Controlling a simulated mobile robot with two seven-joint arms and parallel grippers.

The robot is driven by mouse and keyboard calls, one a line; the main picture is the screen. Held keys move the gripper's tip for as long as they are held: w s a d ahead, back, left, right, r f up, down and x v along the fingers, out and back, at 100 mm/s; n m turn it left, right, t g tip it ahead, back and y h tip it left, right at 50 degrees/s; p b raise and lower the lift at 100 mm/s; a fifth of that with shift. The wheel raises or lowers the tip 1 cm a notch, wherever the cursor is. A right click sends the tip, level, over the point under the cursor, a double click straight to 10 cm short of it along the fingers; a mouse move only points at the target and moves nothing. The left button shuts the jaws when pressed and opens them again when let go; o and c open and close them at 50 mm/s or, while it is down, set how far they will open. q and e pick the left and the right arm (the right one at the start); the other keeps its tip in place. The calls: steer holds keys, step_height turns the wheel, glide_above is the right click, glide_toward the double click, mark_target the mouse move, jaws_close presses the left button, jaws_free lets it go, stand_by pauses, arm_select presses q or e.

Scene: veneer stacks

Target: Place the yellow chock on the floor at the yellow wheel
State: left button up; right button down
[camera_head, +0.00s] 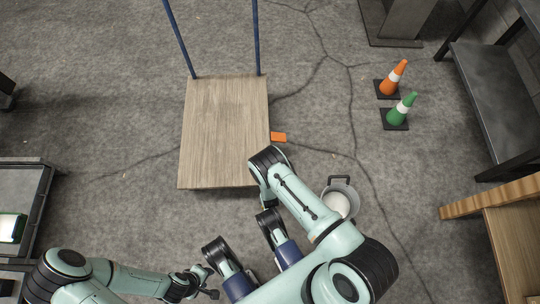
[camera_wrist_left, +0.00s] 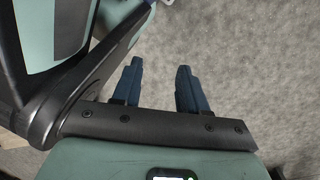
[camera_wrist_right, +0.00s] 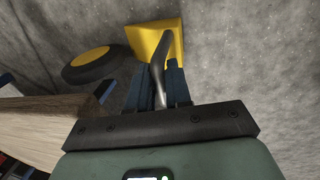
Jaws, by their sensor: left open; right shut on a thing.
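In the right wrist view, the yellow chock (camera_wrist_right: 157,38) lies at the top, with a dark grey handle (camera_wrist_right: 158,72) running back from it. My right gripper (camera_wrist_right: 160,80) is shut on that handle. The yellow wheel (camera_wrist_right: 90,57), yellow hub in a dark tyre, is left of the chock, under the edge of the wooden cart (camera_head: 226,130). A small gap shows between chock and wheel. I cannot tell whether the chock touches the floor. In the head view my right arm hides the chock and this wheel. My left gripper (camera_wrist_left: 160,88) is open and empty.
A pale bucket (camera_head: 340,190) stands near my right arm. Orange (camera_head: 394,78) and green (camera_head: 402,109) cones stand upper right. A dark bench (camera_head: 495,85) and wood (camera_head: 510,235) are at right. Floor left of the cart is clear.

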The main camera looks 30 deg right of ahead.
arm_select(q)
steer(key=shift+s, duration=0.1)
arm_select(e)
steer(key=shift+f, duration=0.1)
steer(key=c, duration=1.1)
jaws_free()
arm_select(q)
steer(key=shift+s+a+f, duration=0.1)
steer(key=shift+s, duration=0.1)
arm_select(e)
steer(key=shift+o, duration=0.2)
steer(key=shift+a+r, duration=0.1)
steer(key=shift+r, duration=0.3)
arm_select(q)
steer(key=w+d+r+t+p, duration=0.1)
steer(key=w+r+t+p, duration=0.2)
steer(key=w+r, duration=0.4)
steer(key=w+p, duration=0.1)
steer(key=w, duration=0.1)
steer(key=shift+w+d+r+m+p, duration=0.2)
steer(key=shift+w+r+m+p, duration=0.1)
steer(key=shift+r+p, duration=0.05)
arm_select(e)
step_height(320, 180, up, 11)
steer(key=s+a, duration=0.1)
steer(key=s, duration=0.1)
steer(key=shift+r, duration=0.15)
